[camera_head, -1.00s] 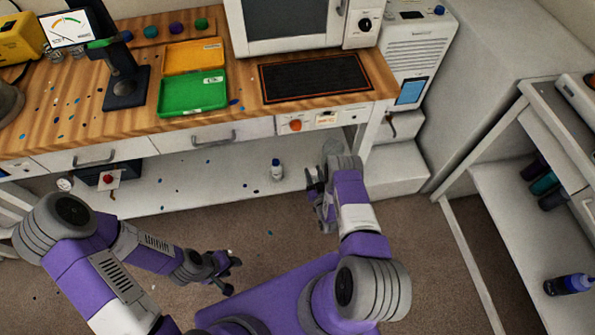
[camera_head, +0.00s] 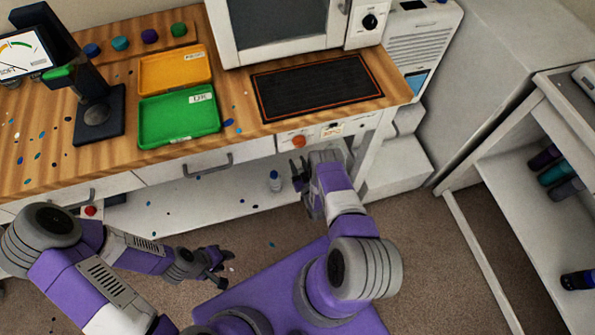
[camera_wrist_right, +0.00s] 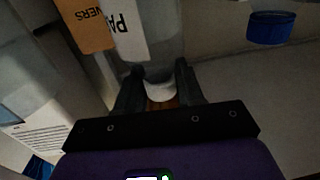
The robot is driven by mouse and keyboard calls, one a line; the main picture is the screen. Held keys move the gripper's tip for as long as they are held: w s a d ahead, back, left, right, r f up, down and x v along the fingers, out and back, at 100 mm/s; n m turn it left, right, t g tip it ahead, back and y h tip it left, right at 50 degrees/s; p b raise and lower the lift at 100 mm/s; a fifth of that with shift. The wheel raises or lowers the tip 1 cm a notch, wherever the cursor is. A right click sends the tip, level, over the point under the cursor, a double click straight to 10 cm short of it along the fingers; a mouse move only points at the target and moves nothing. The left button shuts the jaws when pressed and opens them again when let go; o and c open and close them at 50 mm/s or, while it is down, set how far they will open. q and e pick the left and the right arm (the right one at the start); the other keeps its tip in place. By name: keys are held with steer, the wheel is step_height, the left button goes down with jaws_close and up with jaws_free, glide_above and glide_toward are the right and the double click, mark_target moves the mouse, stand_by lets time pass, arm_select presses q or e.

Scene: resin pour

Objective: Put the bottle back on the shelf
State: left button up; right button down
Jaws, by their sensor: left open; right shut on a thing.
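My right gripper (camera_head: 302,174) is by the bench's front, below the drawers. In the right wrist view its fingers (camera_wrist_right: 160,82) are shut on a pale thing (camera_wrist_right: 160,92) that shows only in part; I cannot tell whether it is the bottle. A small white bottle with a blue cap (camera_head: 275,181) stands on the bench's lower shelf (camera_head: 225,200), just left of that gripper. A blue cap (camera_wrist_right: 272,27) also shows in the right wrist view. My left gripper (camera_head: 225,268) is open and empty, low over the floor in front of the bench.
The wooden bench top holds a green tray (camera_head: 180,137), an orange tray (camera_head: 175,72), a black mat (camera_head: 275,108) and a microwave (camera_head: 232,50). A rack (camera_head: 510,165) at right holds dark bottles (camera_head: 556,173). Carpet (camera_head: 430,270) between bench and rack is clear.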

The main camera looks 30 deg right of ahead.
step_height(320, 180, down, 4)
steer(key=shift+r+b, duration=0.1)
steer(key=shift+b, duration=0.95)
steer(key=shift+r, duration=0.1)
steer(key=c, duration=0.7)
jaws_free()
